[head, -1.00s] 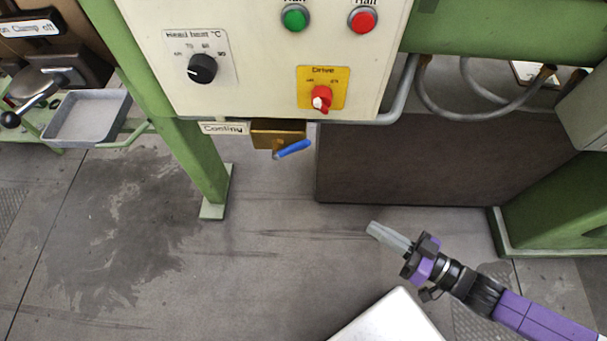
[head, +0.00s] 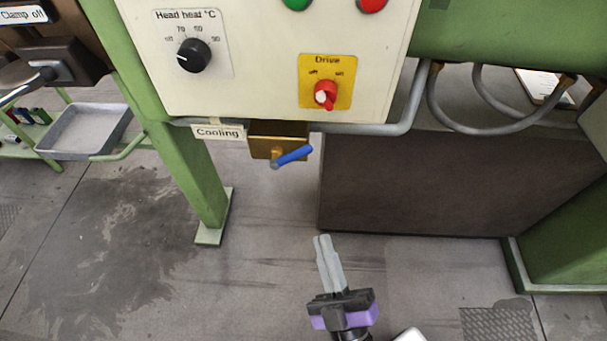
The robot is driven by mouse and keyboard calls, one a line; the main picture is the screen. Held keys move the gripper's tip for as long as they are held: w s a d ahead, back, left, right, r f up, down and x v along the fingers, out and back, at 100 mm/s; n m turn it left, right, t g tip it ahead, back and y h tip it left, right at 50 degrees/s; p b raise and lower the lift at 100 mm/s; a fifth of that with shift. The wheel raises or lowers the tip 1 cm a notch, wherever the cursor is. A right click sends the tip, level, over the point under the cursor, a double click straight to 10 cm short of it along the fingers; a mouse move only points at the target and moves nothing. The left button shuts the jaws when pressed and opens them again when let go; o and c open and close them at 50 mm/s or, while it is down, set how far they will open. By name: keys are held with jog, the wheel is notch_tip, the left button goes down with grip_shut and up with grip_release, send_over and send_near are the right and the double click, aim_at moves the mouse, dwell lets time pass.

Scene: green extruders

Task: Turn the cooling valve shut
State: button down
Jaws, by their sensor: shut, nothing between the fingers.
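The cooling valve is a brass block (head: 263,143) under the lower edge of the white control panel, with a blue lever handle (head: 293,156). The handle points right and slightly up from its pivot. A white label reading "Cooling" (head: 218,133) sits just left of the block. My gripper (head: 324,240) is below and a little right of the valve in the picture, fingers pointing up. Its grey fingers are together with nothing between them, and it is apart from the handle.
The panel carries a black head heat knob (head: 194,55) and a red drive switch (head: 325,95) above the valve. A grey pipe (head: 400,110) curves along the panel's right underside. A green leg (head: 195,180) stands to the left. Floor below the valve is clear.

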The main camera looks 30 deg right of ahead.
aim_at(297, 158)
jog(key=p+x, duration=0.2)
jog(key=x, duration=1.2)
jog(key=shift+n, duration=0.3)
jog(key=shift+r+n+y+p, duration=0.35)
jog(key=shift+n+p, duration=0.45)
jog(key=shift+p, duration=0.5)
jog(key=shift+w+a+r+n+g+y+p, duration=0.3)
jog(key=shift+a+r+n+g+y+p, duration=0.25)
jog(key=shift+n+p, duration=0.95)
jog(key=shift+w+a+r+n+g+y+p, duration=0.35)
jog(key=shift+n+y+p, duration=0.6)
jog(key=shift+p, duration=1)
jog(key=shift+w+a+r+n+g+y+p, duration=0.25)
jog(key=shift+r+n+g+y+p, duration=0.3)
jog(key=shift+n+p, duration=1.05)
jog(key=shift+a+r, duration=0.1)
jog(key=shift+a, duration=0.1)
